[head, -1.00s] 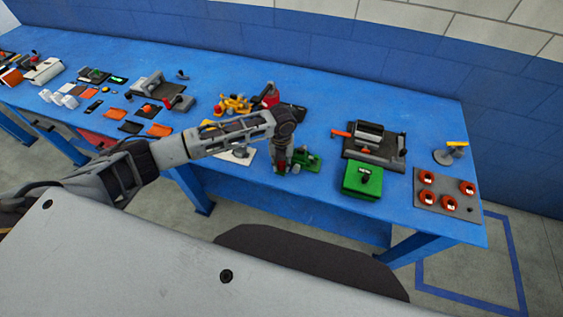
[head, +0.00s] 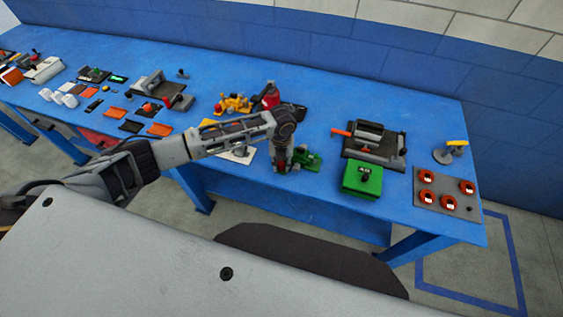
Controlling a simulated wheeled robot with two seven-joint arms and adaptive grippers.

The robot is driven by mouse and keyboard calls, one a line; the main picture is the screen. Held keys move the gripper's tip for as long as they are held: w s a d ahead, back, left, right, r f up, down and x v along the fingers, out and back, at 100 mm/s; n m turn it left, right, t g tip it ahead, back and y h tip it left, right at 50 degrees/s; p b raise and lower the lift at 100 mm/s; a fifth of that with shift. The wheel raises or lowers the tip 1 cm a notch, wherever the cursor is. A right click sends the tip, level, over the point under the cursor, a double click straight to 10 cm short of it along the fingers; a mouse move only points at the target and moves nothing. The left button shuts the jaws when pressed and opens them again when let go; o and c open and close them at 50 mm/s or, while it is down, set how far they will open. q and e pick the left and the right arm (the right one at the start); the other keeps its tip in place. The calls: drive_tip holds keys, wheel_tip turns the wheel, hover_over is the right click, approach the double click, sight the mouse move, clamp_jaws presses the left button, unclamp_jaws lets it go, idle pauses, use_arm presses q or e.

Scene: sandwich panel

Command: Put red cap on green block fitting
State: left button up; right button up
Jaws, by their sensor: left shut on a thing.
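The green block fitting (head: 306,160) stands near the front edge of the blue table, just right of my left gripper. My left gripper (head: 279,167) points down at the fitting's left side and hides part of it. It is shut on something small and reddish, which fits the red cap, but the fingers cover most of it. I cannot tell whether the cap touches the fitting or is seated on it. My right gripper is not in view.
A green box (head: 361,180) and a black device with an orange handle (head: 374,146) stand to the right. A yellow fixture (head: 233,104) and a red part (head: 270,95) stand behind my gripper.

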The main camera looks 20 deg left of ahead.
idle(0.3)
use_arm(q)
drive_tip(key=o, duration=1.1)
drive_tip(key=o, duration=0.3)
drive_tip(key=shift+r, duration=0.1)
